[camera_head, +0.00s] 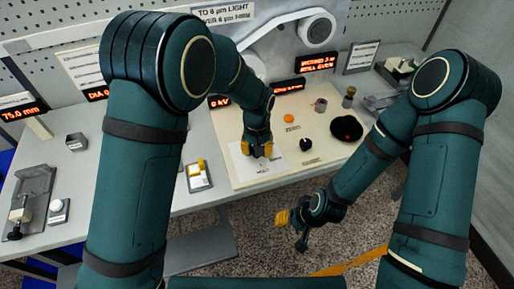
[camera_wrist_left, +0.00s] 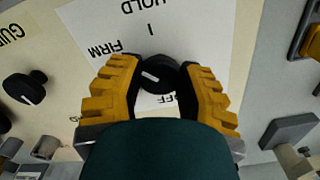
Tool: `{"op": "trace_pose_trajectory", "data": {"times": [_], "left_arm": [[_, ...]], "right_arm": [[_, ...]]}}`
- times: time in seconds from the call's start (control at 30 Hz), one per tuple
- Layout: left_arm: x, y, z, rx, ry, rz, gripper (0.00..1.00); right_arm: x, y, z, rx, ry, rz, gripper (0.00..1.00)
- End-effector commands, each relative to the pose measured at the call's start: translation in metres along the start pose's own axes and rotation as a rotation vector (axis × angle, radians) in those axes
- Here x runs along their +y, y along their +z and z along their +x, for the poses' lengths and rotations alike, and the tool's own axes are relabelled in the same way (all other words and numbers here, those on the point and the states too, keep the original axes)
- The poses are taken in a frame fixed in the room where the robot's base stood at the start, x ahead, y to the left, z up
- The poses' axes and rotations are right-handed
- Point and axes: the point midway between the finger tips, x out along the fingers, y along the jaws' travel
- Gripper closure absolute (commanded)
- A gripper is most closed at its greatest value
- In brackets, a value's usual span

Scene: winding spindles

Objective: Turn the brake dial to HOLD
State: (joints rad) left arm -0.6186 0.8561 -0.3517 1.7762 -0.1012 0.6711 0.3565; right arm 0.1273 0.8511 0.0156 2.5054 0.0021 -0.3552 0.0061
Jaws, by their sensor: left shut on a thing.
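The brake dial (camera_wrist_left: 157,74) is a black knob with a white line, on a white card (camera_wrist_left: 205,28). In the left wrist view the card reads HOLD at the top, FIRM to the left and OFF below. The white line is slanted, its upper end leaning left on FIRM's side. My left gripper (camera_wrist_left: 157,88) is shut on the dial, one yellow finger on each side. In the head view my left gripper (camera_head: 257,150) hides most of the dial. My right gripper (camera_head: 291,227) hangs in front of the bench, away from the panel; its opening is unclear.
A second black knob (camera_wrist_left: 25,87) stands beside the card, near the GUIDE label. An orange button (camera_head: 288,118) and a black round thing (camera_head: 346,128) sit on the cream panel (camera_head: 240,177). Floor in front is open.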

Motion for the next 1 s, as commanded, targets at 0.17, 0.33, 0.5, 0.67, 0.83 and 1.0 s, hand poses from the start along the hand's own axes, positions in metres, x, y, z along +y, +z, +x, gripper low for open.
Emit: {"op": "trace_pose_trajectory", "data": {"times": [0.17, 0.33, 0.5, 0.67, 0.83, 1.0], "left_arm": [[-0.0007, 0.0007, 0.0010, -0.003, 0.001, 0.165, 0.99], [-0.0004, 0.0008, 0.0010, -0.003, 0.001, 0.327, 0.99], [-0.0004, 0.0008, 0.0010, -0.003, 0.001, 0.477, 0.99], [-0.0005, 0.0008, 0.0012, -0.003, 0.001, 0.596, 0.99], [-0.0006, 0.0009, 0.0014, -0.003, 0.001, 0.692, 0.99], [0.0000, 0.0011, 0.0014, -0.003, 0.001, 0.752, 0.99]], "right_arm": [[-0.0005, -0.0008, -0.0014, 0.002, 0.000, 0.001, 0.53], [-0.0008, -0.0012, -0.0022, 0.003, 0.000, 0.001, 0.53], [-0.0011, -0.0016, -0.0030, 0.003, 0.000, 0.001, 0.53], [-0.0013, -0.0019, -0.0037, 0.004, 0.000, 0.001, 0.53], [-0.0016, -0.0022, -0.0042, 0.005, 0.001, 0.001, 0.53], [-0.0017, -0.0024, -0.0046, 0.005, 0.001, 0.002, 0.53]]}}
